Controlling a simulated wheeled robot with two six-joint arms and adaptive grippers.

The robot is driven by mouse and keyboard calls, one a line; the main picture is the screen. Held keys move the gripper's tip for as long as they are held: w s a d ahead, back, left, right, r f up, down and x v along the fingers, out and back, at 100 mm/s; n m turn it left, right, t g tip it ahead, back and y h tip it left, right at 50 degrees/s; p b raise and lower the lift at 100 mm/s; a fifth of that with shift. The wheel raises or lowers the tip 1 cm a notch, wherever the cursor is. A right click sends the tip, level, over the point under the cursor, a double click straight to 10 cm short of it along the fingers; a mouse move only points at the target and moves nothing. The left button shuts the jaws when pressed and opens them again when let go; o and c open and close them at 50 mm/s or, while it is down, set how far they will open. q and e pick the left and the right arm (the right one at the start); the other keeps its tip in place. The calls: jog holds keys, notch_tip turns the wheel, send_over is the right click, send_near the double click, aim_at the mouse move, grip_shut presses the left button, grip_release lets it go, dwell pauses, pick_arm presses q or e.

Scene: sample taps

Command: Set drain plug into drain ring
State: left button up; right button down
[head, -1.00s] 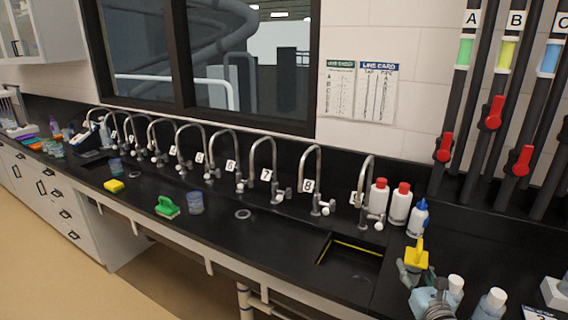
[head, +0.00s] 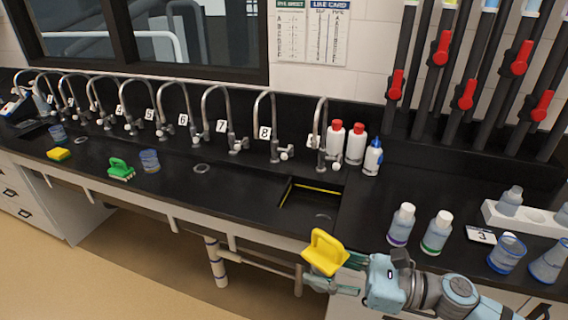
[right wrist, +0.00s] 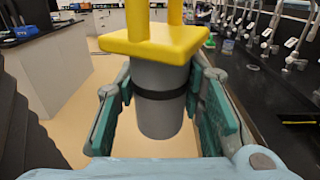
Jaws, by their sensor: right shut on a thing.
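The drain plug (head: 325,251) has a yellow handle and plate. Its grey cylinder with a dark band shows in the right wrist view (right wrist: 160,105). My right gripper (head: 338,275) is shut on this grey body, with a green-padded finger on each side (right wrist: 163,100). In the head view the plug appears by the counter's front edge, below the sink basin (head: 312,198). A faint ring (head: 323,216) shows in the basin; I cannot tell whether it is the drain ring. Another small grey ring (head: 201,168) lies on the counter to the left. My left gripper is not in view.
Numbered taps line the back of the black counter (head: 235,185). A green brush (head: 121,169) and blue cup (head: 149,160) stand left. Red-capped bottles (head: 355,144) and a blue-tipped bottle (head: 373,157) stand behind the basin. White-capped bottles (head: 401,224) stand near my right arm.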

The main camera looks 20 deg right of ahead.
jog(key=w+d+f+m+t+h+p, duration=0.1)
jog(key=w+d+f+m+t+h, duration=0.2)
jog(key=w+d+m+h, duration=0.3)
jog(key=w+d+f+m+t+h, duration=0.4)
jog(key=w+d+m+h, duration=0.3)
jog(key=w+d+h, duration=0.5)
jog(key=w+d+f, duration=0.1)
jog(key=w+d, duration=0.1)
jog(key=d, duration=0.4)
jog(key=shift+w+d+f+p, duration=0.2)
jog(key=shift+w+f+p, duration=0.05)
jog(key=shift+w+p, duration=0.15)
jog(key=shift+f, duration=0.1)
notch_tip(320, 180, down, 10)
jog(key=b, duration=0.9)
jog(key=shift+b, duration=0.4)
jog(key=shift+s+r, duration=0.1)
jog(key=shift+r, duration=0.2)
jog(key=shift+f, duration=0.25)
jog(key=c, duration=1.1)
grip_release()
jog(key=shift+o, duration=0.2)
